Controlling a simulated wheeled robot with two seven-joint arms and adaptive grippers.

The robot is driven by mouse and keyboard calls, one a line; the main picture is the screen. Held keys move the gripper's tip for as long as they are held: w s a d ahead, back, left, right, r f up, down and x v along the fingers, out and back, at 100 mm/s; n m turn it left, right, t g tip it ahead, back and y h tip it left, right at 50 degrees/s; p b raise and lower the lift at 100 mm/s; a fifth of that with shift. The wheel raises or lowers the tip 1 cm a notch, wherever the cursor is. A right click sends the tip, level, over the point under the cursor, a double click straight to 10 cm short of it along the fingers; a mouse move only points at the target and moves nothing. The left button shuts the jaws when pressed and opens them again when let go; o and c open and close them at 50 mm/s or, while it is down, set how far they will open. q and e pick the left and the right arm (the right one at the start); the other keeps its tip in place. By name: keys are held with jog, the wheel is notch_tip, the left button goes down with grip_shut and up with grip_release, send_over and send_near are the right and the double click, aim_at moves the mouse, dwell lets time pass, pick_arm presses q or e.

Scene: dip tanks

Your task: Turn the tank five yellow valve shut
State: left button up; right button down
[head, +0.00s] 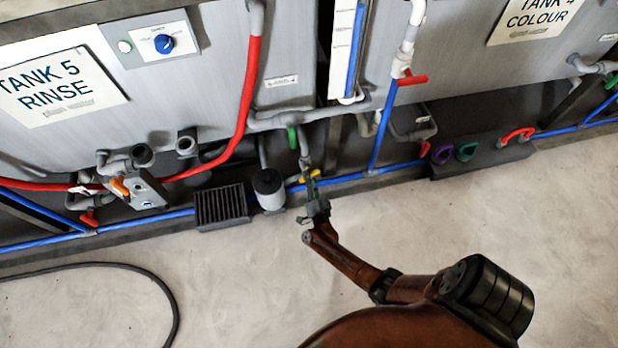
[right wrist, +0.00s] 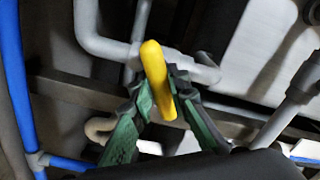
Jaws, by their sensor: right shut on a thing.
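The yellow valve handle (head: 309,175) sits low on the grey pipework under the tank, to the right of the tank 5 sign (head: 62,87). In the right wrist view the yellow handle (right wrist: 157,75) stands between the green-padded fingers. My right gripper (head: 311,188) is shut on the handle, and its fingers (right wrist: 168,108) lie on both sides of it. The fingers hide part of the handle and the valve body in the head view. My left gripper is not in view.
A green handle (head: 292,139) is just above the yellow one. A grey canister (head: 269,189) and a dark grate (head: 221,206) stand to the left. A blue pipe (head: 345,180) runs behind. A black hose (head: 130,268) lies on the otherwise clear floor.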

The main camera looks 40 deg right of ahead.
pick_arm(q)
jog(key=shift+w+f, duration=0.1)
pick_arm(e)
jog(key=shift+m, duration=0.3)
jog(key=shift+f+m+b, duration=0.1)
jog(key=shift+m+b, duration=0.3)
jog(key=shift+m, duration=0.5)
jog(key=shift+s+m, duration=0.1)
jog(key=shift+m, duration=0.9)
jog(key=shift+m+b, duration=0.45)
jog(key=shift+m, duration=0.25)
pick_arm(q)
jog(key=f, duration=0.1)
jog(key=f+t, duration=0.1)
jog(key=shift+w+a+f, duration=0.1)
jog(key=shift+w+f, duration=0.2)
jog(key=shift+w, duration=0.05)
pick_arm(e)
jog(key=shift+m, duration=0.3)
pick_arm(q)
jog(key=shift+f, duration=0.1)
pick_arm(e)
jog(key=c, duration=1.8)
grip_release()
jog(key=shift+c, duration=0.2)
